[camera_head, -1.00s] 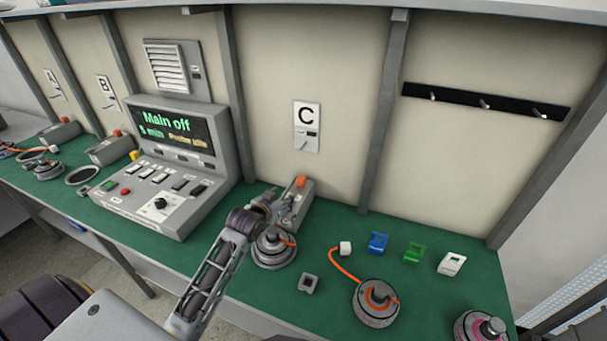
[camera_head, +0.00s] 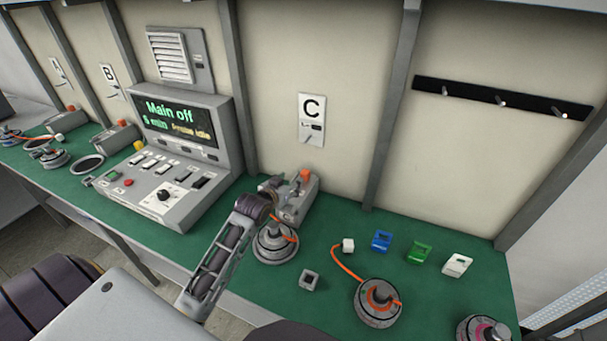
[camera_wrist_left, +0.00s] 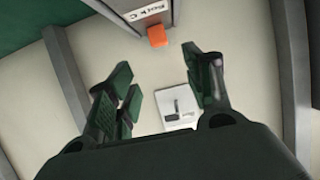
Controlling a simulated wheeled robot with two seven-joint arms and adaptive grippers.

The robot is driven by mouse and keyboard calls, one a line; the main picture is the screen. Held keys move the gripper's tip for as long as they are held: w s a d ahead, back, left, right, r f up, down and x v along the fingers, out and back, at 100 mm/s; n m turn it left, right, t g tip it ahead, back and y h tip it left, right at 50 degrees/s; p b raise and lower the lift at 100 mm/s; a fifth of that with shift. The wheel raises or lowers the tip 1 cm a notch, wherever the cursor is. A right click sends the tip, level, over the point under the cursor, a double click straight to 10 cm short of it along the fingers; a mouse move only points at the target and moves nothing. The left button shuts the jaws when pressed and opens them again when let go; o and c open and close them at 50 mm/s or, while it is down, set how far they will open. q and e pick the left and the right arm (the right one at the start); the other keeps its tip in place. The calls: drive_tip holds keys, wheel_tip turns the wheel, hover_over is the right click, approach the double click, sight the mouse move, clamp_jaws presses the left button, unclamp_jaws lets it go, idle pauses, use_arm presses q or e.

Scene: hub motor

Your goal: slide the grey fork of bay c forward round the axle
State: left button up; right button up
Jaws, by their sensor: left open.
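The grey dock of bay C (camera_head: 303,203), with an orange button on top, stands against the wall below the C plate (camera_head: 311,120). A round grey hub motor (camera_head: 275,243) with an orange cable sits just in front of it. My left gripper (camera_head: 274,187) is beside the dock's left side, partly merged with it in the head view. In the left wrist view the gripper (camera_wrist_left: 157,64) is open and empty, with the orange button (camera_wrist_left: 157,36) beyond its fingertips. I cannot make out the grey fork apart from the dock, nor any contact. My right gripper is out of view.
A control console (camera_head: 165,165) reading "Main off" stands left of my left arm. A small grey block (camera_head: 309,280), another hub motor (camera_head: 378,302) and blue (camera_head: 381,241), green (camera_head: 419,252) and white (camera_head: 457,265) clips lie to the right. Green bench shows between them.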

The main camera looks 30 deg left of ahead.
sight(305, 172)
use_arm(q)
drive_tip(key=shift+p+x, duration=0.3)
drive_tip(key=shift+x, duration=6.25)
drive_tip(key=shift+c, duration=0.3)
clamp_jaws()
